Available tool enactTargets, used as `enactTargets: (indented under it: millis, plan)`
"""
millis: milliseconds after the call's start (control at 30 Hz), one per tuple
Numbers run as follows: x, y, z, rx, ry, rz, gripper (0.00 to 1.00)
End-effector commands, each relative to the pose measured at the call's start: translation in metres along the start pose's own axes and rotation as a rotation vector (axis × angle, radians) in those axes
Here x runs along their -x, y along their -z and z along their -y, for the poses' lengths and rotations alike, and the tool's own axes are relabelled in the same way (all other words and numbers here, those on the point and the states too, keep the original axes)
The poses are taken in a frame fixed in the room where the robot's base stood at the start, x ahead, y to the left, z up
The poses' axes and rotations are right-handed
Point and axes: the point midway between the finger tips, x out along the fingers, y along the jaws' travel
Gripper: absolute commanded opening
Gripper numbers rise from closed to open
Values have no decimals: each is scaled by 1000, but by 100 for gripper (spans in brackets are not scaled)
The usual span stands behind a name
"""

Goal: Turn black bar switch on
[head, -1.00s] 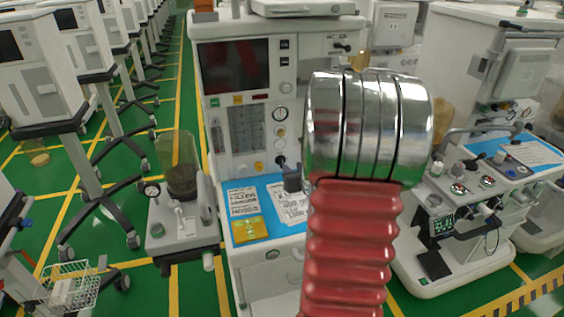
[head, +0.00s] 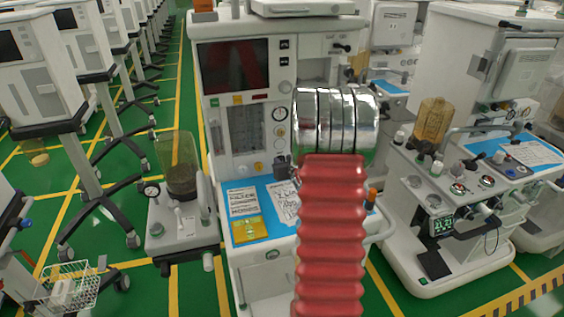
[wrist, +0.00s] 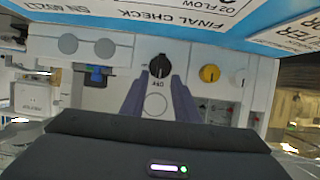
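The black bar switch (wrist: 159,66) is a dark round knob on the pale front panel of the anaesthesia cart, in the wrist view. An upside-down "OFF" label and a round pale disc lie below it in the picture. My gripper (wrist: 159,80) is open, its two purple-grey fingers on either side of the label. Their tips reach the lower left and lower right of the knob. I cannot tell whether they touch it. In the head view my red ribbed arm and chrome wrist cover part of the cart (head: 262,262), and the switch is not clearly visible.
A yellow knob (wrist: 209,73) sits right of the switch, and two grey discs sit to its left. A blue shelf (head: 268,222) with printed sheets and a yellow pad (head: 246,229) juts from the cart. Another cart (head: 405,225) stands right. Green floor shows to the left.

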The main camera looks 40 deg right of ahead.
Motion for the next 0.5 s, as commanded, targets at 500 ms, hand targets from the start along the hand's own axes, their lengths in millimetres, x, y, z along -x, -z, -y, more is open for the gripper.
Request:
enactTargets:
  millis: [500]
  plan:
    - [-12,0,0,0,0,0,25]
